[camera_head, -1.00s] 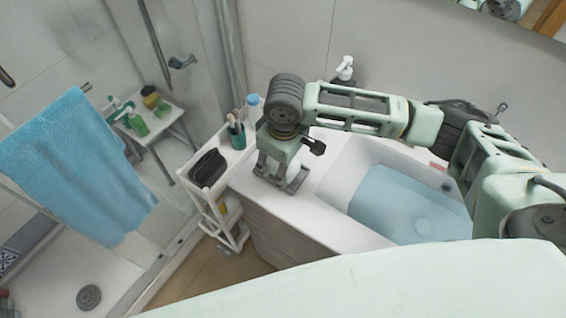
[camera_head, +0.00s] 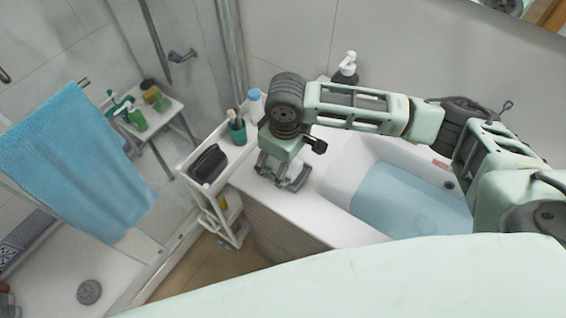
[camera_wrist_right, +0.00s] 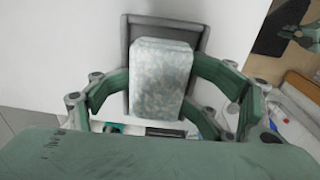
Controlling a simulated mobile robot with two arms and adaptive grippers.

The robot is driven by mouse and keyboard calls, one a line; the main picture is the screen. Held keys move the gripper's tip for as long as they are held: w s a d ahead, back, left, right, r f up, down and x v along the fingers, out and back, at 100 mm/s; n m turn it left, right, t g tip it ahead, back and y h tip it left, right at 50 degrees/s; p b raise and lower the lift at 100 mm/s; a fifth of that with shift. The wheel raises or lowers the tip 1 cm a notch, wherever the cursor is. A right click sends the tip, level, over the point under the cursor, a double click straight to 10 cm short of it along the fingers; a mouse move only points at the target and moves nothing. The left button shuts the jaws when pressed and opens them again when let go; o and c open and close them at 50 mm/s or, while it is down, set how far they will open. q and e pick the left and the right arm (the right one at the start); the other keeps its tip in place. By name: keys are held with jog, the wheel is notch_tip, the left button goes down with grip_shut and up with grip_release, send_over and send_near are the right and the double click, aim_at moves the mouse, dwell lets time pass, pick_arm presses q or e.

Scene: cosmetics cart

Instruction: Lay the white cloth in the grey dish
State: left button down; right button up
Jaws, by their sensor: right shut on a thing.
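The white cloth (camera_wrist_right: 160,80), a pale folded block with grey mottling, shows in the right wrist view between the green fingers of my right gripper (camera_wrist_right: 163,85). The grey dish (camera_wrist_right: 127,40) is a dark grey rectangular tray behind it; its rim shows around the upper part of the cloth. I cannot tell whether the cloth touches the dish floor. In the head view my right gripper (camera_head: 285,172) points down over the white bathtub ledge, and its hand hides the cloth there. My left gripper is not in view.
The bathtub (camera_head: 410,205) with blue water lies right of the gripper. A white cart (camera_head: 215,190) with a dark pouch (camera_head: 208,163) and a green brush cup (camera_head: 237,132) stands left. A pump bottle (camera_head: 346,70) stands behind the arm. A blue towel (camera_head: 75,160) hangs left.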

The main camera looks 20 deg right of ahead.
notch_tip(320, 180, up, 13)
jog(key=b, duration=0.1)
jog(key=shift+s+b, duration=0.25)
jog(key=shift+b, duration=0.15)
jog(key=shift+d, duration=0.1)
